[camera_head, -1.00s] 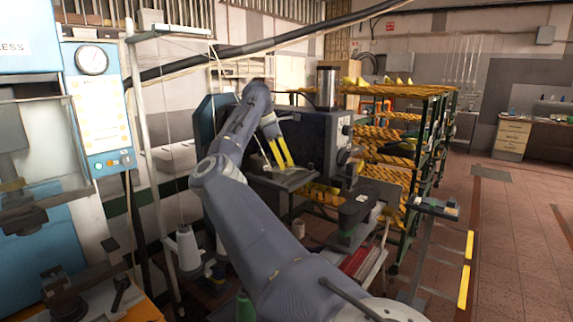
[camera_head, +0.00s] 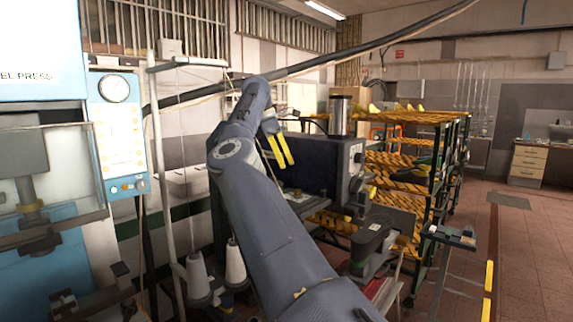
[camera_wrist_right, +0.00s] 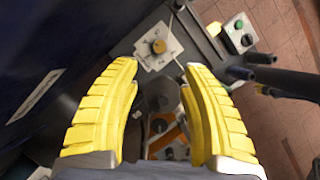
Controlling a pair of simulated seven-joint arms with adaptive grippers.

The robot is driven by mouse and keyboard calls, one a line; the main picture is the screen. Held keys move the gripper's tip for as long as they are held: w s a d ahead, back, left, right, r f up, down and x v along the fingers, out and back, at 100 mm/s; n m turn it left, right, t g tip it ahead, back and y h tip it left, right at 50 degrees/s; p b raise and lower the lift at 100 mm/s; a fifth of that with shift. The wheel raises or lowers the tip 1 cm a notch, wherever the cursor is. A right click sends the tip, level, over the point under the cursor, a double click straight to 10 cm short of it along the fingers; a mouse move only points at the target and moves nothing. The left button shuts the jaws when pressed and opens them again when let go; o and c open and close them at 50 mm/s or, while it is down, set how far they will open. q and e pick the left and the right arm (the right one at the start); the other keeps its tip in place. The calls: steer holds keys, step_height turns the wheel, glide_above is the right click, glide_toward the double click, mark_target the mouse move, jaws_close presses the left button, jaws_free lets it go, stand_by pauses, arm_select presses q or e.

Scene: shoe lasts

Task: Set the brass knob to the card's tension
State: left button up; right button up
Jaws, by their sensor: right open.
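The brass knob (camera_wrist_right: 158,46) shows in the right wrist view, on a pale square plate (camera_wrist_right: 158,45) with markings too small to read. It lies beyond the fingertips, near the middle of the gap between them. My right gripper (camera_wrist_right: 159,64) has its two yellow ribbed fingers spread apart with nothing between them. I cannot make out the knob in the head view, nor identify the card. My left gripper is not in view.
A control box with a green button (camera_wrist_right: 247,40) stands right of the knob in the wrist view, with dark rods below it. In the head view, thread cones (camera_head: 235,264) stand left of my arm, a blue press (camera_head: 40,170) is farther left, and a yellow-striped rack (camera_head: 410,160) stands behind.

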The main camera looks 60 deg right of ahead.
mark_target(297, 190)
steer(key=r, duration=0.1)
steer(key=a+r+n, duration=0.1)
steer(key=r, duration=0.1)
steer(key=w+a+r+n, duration=0.1)
steer(key=shift+w+a+r+t+h, duration=0.1)
steer(key=shift+a+r+t+h, duration=0.05)
steer(key=shift+r+t+h, duration=0.2)
steer(key=x, duration=1.7)
steer(key=shift+f, duration=0.1)
steer(key=shift+o, duration=0.2)
